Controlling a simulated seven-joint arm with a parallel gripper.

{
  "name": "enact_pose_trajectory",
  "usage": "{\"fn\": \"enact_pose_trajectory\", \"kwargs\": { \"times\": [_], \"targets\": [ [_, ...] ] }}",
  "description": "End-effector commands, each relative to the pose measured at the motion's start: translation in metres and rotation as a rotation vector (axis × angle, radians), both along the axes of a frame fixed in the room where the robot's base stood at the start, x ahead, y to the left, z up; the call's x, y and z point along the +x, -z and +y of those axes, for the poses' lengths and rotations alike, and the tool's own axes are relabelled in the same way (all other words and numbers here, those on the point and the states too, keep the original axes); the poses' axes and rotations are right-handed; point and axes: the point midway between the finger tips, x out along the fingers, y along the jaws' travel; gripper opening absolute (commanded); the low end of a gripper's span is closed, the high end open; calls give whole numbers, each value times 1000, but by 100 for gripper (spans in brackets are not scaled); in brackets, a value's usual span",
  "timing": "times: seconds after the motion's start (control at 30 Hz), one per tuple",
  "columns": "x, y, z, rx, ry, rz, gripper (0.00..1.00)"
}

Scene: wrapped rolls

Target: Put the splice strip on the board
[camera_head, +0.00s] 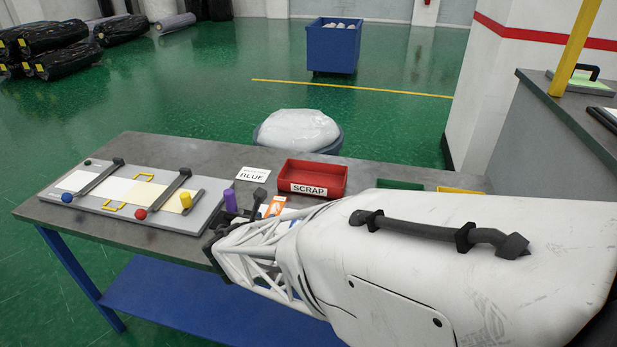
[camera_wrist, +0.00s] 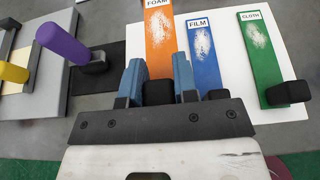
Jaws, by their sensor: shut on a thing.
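Three strips show in the wrist view: an orange FOAM strip (camera_wrist: 158,30), a blue FILM strip (camera_wrist: 204,52) and a green CLOTH strip (camera_wrist: 262,50), each with a black grip block. My gripper (camera_wrist: 158,85) has its blue fingers on either side of the orange strip's black block. The orange strip also shows in the head view (camera_head: 277,205), where my arm hides the other strips and most of my gripper. The board (camera_head: 125,215) lies at the table's left, with dark bars across it and pale sheets on it. A card (camera_head: 252,174) reads BLUE.
A purple post (camera_wrist: 62,45) stands left of my gripper, close to the board. The board carries blue, red and yellow knobs (camera_head: 186,200). A red SCRAP bin (camera_head: 315,187) stands behind the strips. Green (camera_head: 400,184) and yellow bins are partly behind my arm.

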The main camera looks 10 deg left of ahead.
Motion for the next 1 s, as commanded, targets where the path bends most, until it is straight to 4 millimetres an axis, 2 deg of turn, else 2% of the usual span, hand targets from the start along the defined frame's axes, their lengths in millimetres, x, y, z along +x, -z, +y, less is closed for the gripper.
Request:
{"fn": "enact_pose_trajectory", "kwargs": {
  "times": [0.17,0.57,0.83,1.0],
  "targets": [
    [0,12,0,1,0,0,2],
    [0,17,0,0,0,0,2],
    [0,44,0,0,0,0,2],
    [0,54,0,1,0,0,2]
  ]
}}
